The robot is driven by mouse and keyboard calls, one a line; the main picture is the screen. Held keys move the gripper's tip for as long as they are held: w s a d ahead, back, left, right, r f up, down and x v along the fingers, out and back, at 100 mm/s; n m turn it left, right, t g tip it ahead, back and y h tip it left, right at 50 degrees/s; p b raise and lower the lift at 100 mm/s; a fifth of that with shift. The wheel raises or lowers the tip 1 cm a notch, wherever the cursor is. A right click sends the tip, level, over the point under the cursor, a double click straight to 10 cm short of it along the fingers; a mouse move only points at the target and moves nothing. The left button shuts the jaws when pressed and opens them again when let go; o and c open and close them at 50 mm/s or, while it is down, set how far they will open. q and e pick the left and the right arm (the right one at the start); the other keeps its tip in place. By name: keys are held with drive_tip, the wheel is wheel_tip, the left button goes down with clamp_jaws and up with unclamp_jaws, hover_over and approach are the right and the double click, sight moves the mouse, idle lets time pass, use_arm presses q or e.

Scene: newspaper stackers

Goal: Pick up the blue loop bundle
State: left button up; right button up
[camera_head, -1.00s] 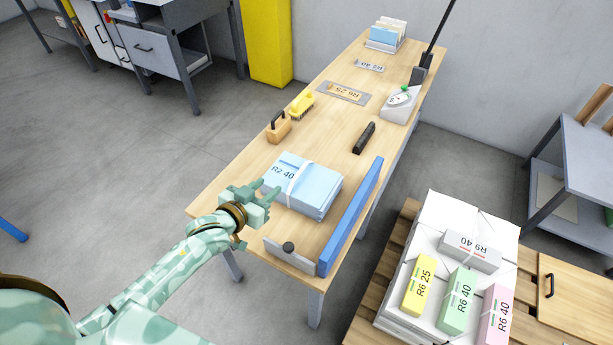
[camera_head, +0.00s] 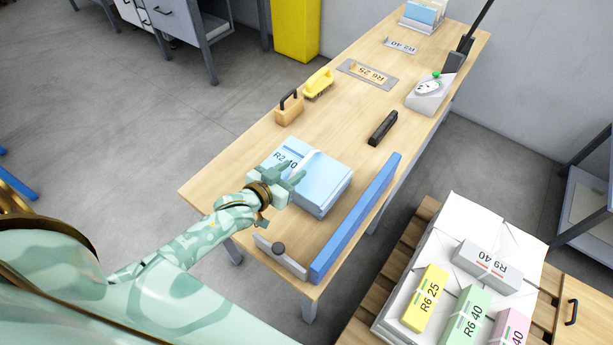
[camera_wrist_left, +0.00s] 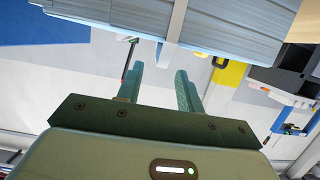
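The blue loop bundle (camera_head: 325,180) is a light-blue stack with a white strap and an "R2 40" label, lying on the wooden table. In the left wrist view its layered side (camera_wrist_left: 100,12) fills the top, with the strap running down it. My left gripper (camera_head: 289,172) is at the bundle's near-left side in the head view. In the left wrist view its two fingers (camera_wrist_left: 160,85) are apart with nothing between them; the strap lies roughly in line with their gap. Whether a fingertip touches the bundle cannot be told. My right gripper is not in view.
A blue rail (camera_head: 356,217) and a grey plate with a dark knob (camera_head: 279,248) bound the table's near end. A pallet stack with coloured bundles (camera_head: 425,298) stands at right.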

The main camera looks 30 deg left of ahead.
sight(304, 160)
use_arm(q)
drive_tip(key=shift+w+d+f, duration=0.1)
drive_tip(key=shift+w+f, duration=0.05)
drive_tip(key=shift+w, duration=0.2)
drive_tip(key=b+x, duration=0.2)
drive_tip(key=x, duration=0.3)
drive_tip(key=shift+f+b, duration=0.1)
drive_tip(key=shift+b, duration=0.2)
drive_tip(key=shift+w, duration=0.25)
clamp_jaws()
idle(0.4)
drive_tip(key=shift+r, duration=0.3)
